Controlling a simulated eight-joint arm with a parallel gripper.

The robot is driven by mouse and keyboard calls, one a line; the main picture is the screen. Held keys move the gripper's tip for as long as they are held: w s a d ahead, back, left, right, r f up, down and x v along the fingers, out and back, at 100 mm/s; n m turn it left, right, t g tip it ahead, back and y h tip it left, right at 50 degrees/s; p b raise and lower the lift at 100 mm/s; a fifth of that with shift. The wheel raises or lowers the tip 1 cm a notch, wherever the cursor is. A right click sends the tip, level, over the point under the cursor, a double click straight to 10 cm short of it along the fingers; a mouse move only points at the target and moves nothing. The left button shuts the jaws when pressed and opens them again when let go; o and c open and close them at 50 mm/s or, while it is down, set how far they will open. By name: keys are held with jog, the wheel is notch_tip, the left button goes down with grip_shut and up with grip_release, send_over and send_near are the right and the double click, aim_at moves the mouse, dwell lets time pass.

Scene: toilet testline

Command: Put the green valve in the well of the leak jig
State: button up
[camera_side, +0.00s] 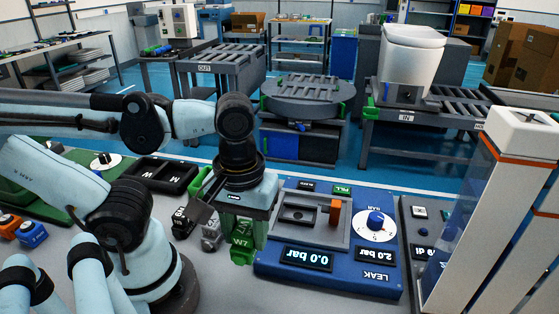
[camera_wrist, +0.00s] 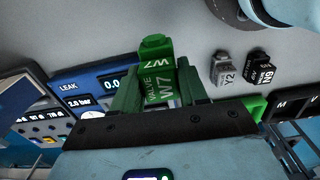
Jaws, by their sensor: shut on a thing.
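The green valve (camera_side: 243,243), marked W7, is held upright in my gripper (camera_side: 240,222). In the wrist view, the green valve (camera_wrist: 156,58) sits between the two green fingers of my gripper (camera_wrist: 158,84), which are shut on it. The leak jig (camera_side: 330,261) is a blue box with a grey top plate, a dark well (camera_side: 299,216) and an orange clamp (camera_side: 335,212). The valve is in front of the jig's left edge in the side view, apart from the well. Its height above the table is hard to tell. The leak jig (camera_wrist: 92,82) shows partly in the wrist view.
A tall white and clear column (camera_side: 492,215) stands at the right. Bare grey table lies in front.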

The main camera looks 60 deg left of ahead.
jog(key=shift+w+d+r+n, duration=0.15)
jog(key=shift+w+r+n, duration=0.2)
jog(key=shift+n, duration=0.15)
jog(key=w+a+f+n, duration=0.1)
jog(key=w+a+n, duration=0.3)
jog(key=w+n, duration=0.45)
jog(key=w+a+n, duration=0.5)
jog(key=w+n, duration=0.2)
jog(key=n, duration=0.2)
jog(key=shift+d+f, duration=0.1)
jog(key=shift+f, duration=3.15)
jog(key=shift+f, duration=0.2)
jog(key=o, duration=1.2)
